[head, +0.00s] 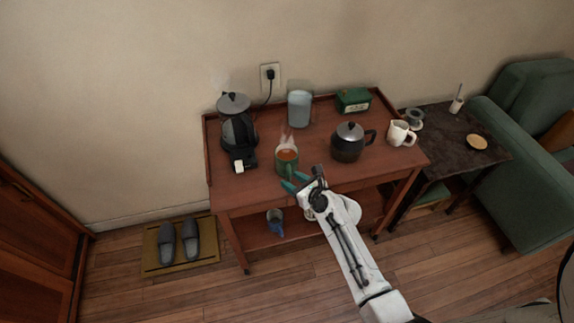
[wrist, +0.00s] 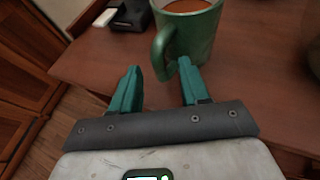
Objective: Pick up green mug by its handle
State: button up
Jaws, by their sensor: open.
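The green mug (head: 287,162) stands upright on the wooden cart near its front edge, filled with a brown drink and steaming. In the wrist view the green mug (wrist: 190,38) is at the top, with its handle (wrist: 162,50) toward my gripper. My gripper (head: 294,182) is at the cart's front edge, just in front of the mug. In the wrist view my gripper (wrist: 159,78) is open, with teal fingers apart and nothing held. The handle shows between and just beyond the fingertips, nearer the right finger. Whether the right finger touches the mug I cannot tell.
The cart top (head: 240,190) also holds a coffee maker (head: 238,133), a dark kettle (head: 348,142), a white pitcher (head: 401,133), a grey canister (head: 299,108) and a green box (head: 353,99). A blue jug (head: 275,222) is on the lower shelf. Bare wood lies left of the mug.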

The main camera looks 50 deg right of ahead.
jog(key=shift+w+f, duration=0.1)
jog(key=shift+w, duration=0.15)
jog(key=shift+c, duration=0.3)
grip_shut()
